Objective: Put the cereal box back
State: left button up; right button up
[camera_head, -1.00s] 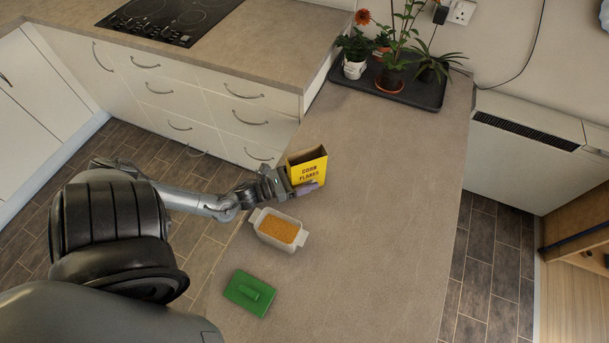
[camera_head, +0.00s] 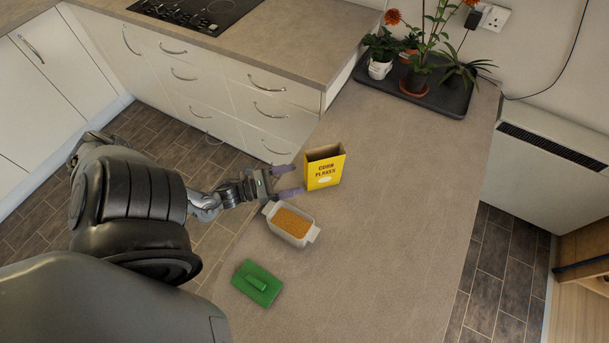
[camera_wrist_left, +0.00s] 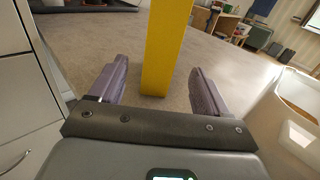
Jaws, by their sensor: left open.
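The yellow corn flakes box (camera_head: 324,168) stands upright on the counter with its top open. It also shows in the left wrist view as a yellow side (camera_wrist_left: 165,50), just ahead of and between the fingers. My left gripper (camera_head: 290,182) is open, its two purple fingers apart on the near left side of the box. In the wrist view the left gripper (camera_wrist_left: 155,90) shows clear gaps on both sides of the box. My right gripper is not in view.
A white dish (camera_head: 291,224) of orange cereal stands just in front of the box, and shows at the wrist view's right edge (camera_wrist_left: 295,115). A green lid (camera_head: 257,283) lies nearer. A black plant tray (camera_head: 415,90) is at the back. The counter's right side is clear.

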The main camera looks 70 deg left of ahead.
pick_arm(q)
jog(key=shift+s+a, duration=0.1)
jog(key=shift+s, duration=1.05)
jog(key=shift+r, duration=0.1)
